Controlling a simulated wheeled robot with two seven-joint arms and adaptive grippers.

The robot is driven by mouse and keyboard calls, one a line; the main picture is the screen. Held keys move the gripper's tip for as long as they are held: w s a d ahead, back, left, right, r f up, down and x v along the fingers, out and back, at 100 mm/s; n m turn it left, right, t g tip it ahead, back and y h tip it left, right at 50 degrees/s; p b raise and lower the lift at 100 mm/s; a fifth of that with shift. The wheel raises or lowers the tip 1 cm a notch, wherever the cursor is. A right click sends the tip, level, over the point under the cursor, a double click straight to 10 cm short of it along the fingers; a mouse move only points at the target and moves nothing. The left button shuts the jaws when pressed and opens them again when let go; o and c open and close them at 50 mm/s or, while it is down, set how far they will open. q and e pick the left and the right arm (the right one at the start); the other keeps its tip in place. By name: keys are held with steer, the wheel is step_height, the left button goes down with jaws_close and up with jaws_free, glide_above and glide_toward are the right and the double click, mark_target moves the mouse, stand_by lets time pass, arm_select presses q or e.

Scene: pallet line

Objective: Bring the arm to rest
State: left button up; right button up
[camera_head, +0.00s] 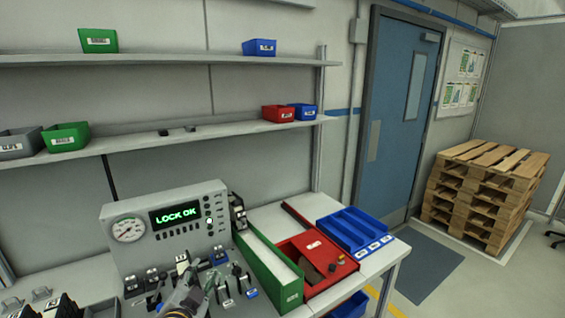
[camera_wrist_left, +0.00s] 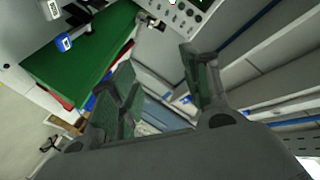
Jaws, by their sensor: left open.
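My left gripper (camera_head: 194,287) is at the bottom of the head view, in front of the grey control panel (camera_head: 185,215) and close to its row of switches. In the left wrist view the left gripper (camera_wrist_left: 162,80) has its two fingers spread apart with nothing between them. The panel carries a round gauge (camera_head: 128,229) and a lit display (camera_head: 176,215) reading "LOCK OK". Most of the left arm is out of the picture. My right gripper is in neither view.
Right of the panel on the bench are a green bin (camera_head: 275,277), a red tray (camera_head: 338,279) and blue bins (camera_head: 352,228). Dark parts (camera_head: 62,304) stand at lower left. Shelves (camera_head: 190,137) hold small bins above.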

arm_select(q)
steer(key=s+a+f+n+g, duration=0.1)
steer(key=s+f+n+g, duration=0.5)
steer(key=s+f+g, duration=1.05)
steer(key=s+a+f+t+b, duration=0.1)
steer(key=s+f+t+b, duration=0.15)
steer(key=f, duration=1.75)
steer(key=s+f+t+b, duration=0.1)
steer(key=s+f+b, duration=0.25)
steer(key=f, duration=1.65)
steer(key=s+a+f+b, duration=0.2)
steer(key=s+a+f, duration=0.1)
steer(key=s+f, duration=0.8)
steer(key=s+a+f+g+b, duration=0.1)
steer(key=s+a+f+b, duration=0.1)
steer(key=s+f, duration=0.9)
step_height(320, 180, down, 4)
steer(key=shift+a+m, duration=0.3)
steer(key=shift+a, duration=0.4)
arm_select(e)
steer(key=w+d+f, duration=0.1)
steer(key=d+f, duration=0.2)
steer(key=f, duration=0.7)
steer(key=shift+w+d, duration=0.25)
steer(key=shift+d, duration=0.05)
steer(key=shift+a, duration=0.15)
